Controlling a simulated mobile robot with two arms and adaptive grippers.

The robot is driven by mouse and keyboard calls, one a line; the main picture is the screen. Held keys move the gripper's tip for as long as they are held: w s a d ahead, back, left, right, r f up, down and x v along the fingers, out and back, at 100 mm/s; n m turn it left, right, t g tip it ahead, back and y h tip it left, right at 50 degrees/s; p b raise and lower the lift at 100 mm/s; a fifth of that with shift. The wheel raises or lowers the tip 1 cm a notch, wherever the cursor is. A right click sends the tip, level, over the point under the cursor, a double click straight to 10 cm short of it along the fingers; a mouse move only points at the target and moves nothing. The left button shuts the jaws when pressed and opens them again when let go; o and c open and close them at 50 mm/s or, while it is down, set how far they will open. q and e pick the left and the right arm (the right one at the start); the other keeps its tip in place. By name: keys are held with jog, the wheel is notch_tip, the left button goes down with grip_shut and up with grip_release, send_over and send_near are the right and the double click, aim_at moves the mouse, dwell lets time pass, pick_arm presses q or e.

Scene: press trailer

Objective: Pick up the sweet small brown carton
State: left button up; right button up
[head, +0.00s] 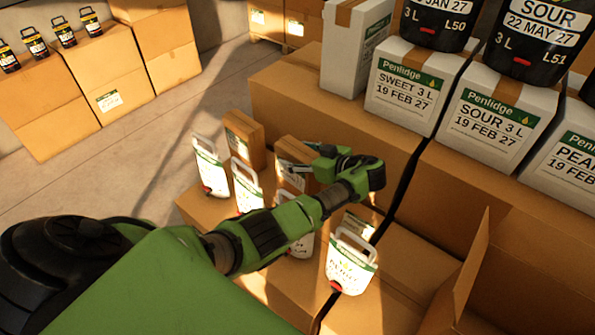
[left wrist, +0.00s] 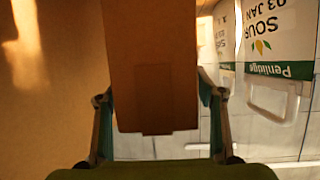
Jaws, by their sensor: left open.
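Small brown cartons stand among white jugs on a big cardboard box. One brown carton (head: 291,180) is beside my left gripper (head: 318,162), partly hidden by it and my arm. Another brown carton (head: 245,140) stands farther left. In the left wrist view, a brown carton (left wrist: 155,65) fills the middle, between the two spread fingers of my left gripper (left wrist: 160,105). The fingers are open, and I cannot tell whether they touch it. I cannot read the small cartons' labels, so I cannot tell which is sweet. My right gripper is not in view.
White jugs (head: 210,168) stand close by, one with a red tap (head: 350,262) nearer me. A sour-labelled jug (left wrist: 275,45) is right of the carton. Large cartons with white boxes (head: 410,88) rise behind. An open box flap (head: 465,270) sticks up at lower right.

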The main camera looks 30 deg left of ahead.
pick_arm(q)
jog(key=shift+d, duration=0.1)
jog(key=c, duration=0.6)
grip_shut()
jog(key=shift+w+r, duration=0.15)
jog(key=shift+r, duration=0.05)
